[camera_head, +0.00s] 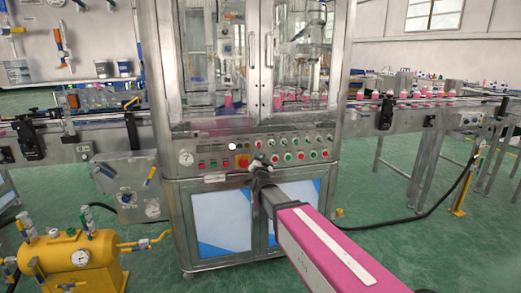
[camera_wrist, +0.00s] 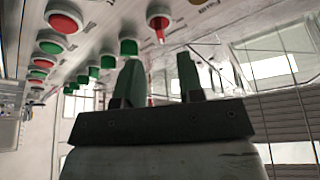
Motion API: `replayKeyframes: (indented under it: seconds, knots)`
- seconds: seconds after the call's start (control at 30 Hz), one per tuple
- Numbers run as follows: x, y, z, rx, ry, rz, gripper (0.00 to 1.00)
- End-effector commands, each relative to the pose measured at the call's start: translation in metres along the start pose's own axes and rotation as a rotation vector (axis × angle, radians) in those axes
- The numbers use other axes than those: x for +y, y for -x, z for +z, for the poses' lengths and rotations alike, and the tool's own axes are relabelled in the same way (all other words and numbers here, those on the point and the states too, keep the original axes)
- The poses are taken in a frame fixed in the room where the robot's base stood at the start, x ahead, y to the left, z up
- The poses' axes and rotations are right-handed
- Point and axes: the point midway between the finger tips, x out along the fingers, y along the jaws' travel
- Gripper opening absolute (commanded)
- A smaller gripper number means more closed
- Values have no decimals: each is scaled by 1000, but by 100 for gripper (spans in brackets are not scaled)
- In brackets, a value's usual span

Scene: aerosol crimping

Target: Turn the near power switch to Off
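The crimping machine's control panel (camera_head: 218,150) carries red and green round buttons and knobs, and an orange-yellow plate (camera_head: 242,161) with a red part. I cannot tell which control is the near power switch. My gripper (camera_head: 262,165) is at the panel's lower middle, and its dark body hides a small part of the panel. In the wrist view my gripper (camera_wrist: 159,60) has its two dark green fingers apart, with a clear gap between them. A red knob (camera_wrist: 158,22) on the panel lies beyond the gap, apart from the fingertips. Nothing is visibly held.
The machine's glass doors (camera_head: 290,60) stand above the panel and its lower cabinet (camera_head: 222,218) below. Conveyors (camera_head: 425,108) run out on both sides. A yellow tank (camera_head: 75,260) stands at the front left. Green floor is open at the right, with a black hose across it.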

Motion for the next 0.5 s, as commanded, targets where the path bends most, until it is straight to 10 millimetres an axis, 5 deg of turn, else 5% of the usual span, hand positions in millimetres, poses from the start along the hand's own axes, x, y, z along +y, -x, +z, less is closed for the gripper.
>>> replayKeyframes:
  seconds: [0.23, 0.5]
  knots:
    - [1, -48, 1, 1, 1, 0, 35]
    - [1, -66, 0, -1, 1, 1, 35]
